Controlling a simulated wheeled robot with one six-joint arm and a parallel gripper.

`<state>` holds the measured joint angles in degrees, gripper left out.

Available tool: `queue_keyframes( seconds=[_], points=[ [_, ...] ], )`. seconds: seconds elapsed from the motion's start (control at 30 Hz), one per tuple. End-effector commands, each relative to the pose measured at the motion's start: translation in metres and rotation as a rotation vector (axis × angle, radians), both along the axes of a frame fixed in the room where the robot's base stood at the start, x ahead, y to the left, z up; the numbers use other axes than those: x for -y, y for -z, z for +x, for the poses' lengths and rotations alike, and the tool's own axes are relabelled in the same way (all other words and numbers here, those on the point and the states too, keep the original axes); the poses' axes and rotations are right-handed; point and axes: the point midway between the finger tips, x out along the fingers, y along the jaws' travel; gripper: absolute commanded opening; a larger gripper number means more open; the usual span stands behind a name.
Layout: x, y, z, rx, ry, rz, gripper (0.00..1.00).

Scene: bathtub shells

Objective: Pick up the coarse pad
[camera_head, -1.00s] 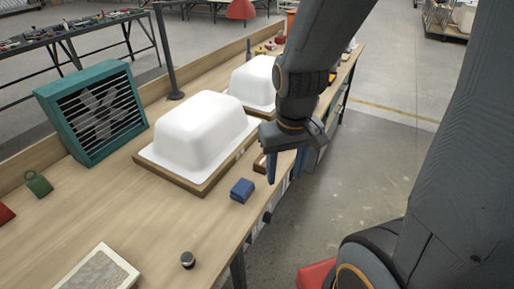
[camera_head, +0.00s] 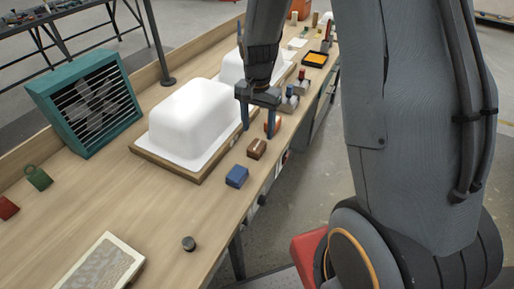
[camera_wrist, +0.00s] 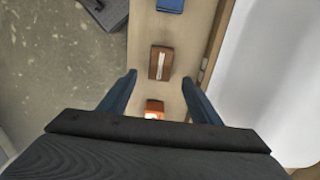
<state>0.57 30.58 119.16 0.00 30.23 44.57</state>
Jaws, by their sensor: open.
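Several small pads lie in a row along the bench's near edge: a blue one (camera_head: 237,177), a brown one (camera_head: 256,149) and an orange-red one (camera_head: 272,127). I cannot tell which is the coarse pad. My gripper (camera_head: 257,122) is open and empty, pointing down above the row near the orange-red pad, which a finger partly hides. In the wrist view, the brown pad (camera_wrist: 161,63) with a pale stripe lies just beyond the fingertips (camera_wrist: 158,76). The orange-red pad (camera_wrist: 154,109) with a white mark shows between the fingers, and the blue pad (camera_wrist: 170,5) is at the top edge.
A white tub shell (camera_head: 190,122) on a wooden board stands beside the row, with another shell (camera_head: 232,66) behind. A teal fan box (camera_head: 88,105) is at left. A dark knob (camera_head: 188,243) and a framed grey panel (camera_head: 103,265) lie in front. Bench surface between is clear.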

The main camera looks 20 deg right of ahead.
Motion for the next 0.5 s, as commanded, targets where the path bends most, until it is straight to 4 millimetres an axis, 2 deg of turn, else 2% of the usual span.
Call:
queue_keyframes(
  seconds=[0.27,0.5],
  points=[
    [-0.002,0.022,-0.003,-0.003,-0.002,0.0,0.58],
    [-0.006,0.05,-0.007,-0.004,-0.002,-0.001,0.58]
  ],
)
